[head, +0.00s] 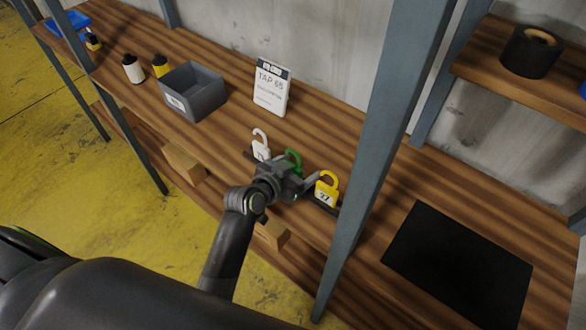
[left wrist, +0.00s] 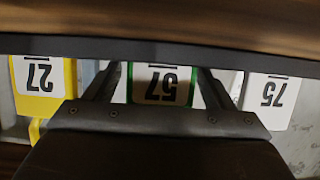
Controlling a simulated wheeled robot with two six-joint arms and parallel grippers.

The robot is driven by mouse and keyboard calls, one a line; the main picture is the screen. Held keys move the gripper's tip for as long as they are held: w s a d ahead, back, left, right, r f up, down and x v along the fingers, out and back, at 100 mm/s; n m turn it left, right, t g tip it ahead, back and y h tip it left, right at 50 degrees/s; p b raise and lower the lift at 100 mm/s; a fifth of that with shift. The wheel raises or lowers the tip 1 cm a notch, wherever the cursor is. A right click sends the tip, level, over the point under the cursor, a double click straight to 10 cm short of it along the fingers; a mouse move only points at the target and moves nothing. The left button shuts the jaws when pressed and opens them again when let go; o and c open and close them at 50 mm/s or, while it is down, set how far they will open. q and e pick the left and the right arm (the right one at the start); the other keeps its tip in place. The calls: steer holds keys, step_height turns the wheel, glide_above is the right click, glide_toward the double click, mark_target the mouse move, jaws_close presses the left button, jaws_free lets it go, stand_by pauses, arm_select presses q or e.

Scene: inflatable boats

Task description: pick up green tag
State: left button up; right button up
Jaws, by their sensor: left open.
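The green tag (head: 292,157) hangs in a row on a dark rail, between a white tag (head: 260,148) and a yellow tag (head: 327,188). My left gripper (head: 300,181) is in front of the green tag and hides its lower part in the head view. In the left wrist view the green-edged tag (left wrist: 160,84) shows an upside-down 57 on its white face. The open fingers of the left gripper (left wrist: 158,76) stand on either side of it, with gaps visible. The yellow tag (left wrist: 40,75) reads 27 and the white tag (left wrist: 270,95) reads 75, both upside down. My right gripper is not in view.
A grey upright post (head: 375,150) stands just right of the yellow tag. A grey bin (head: 193,92), a sign card (head: 271,88) and bottles (head: 133,69) stand on the wooden shelf behind. A black mat (head: 458,262) lies to the right. Wooden blocks (head: 184,163) protrude at the shelf front.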

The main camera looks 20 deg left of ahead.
arm_select(q)
steer(key=c, duration=1)
steer(key=shift+c, duration=0.2)
steer(key=shift+r, duration=0.1)
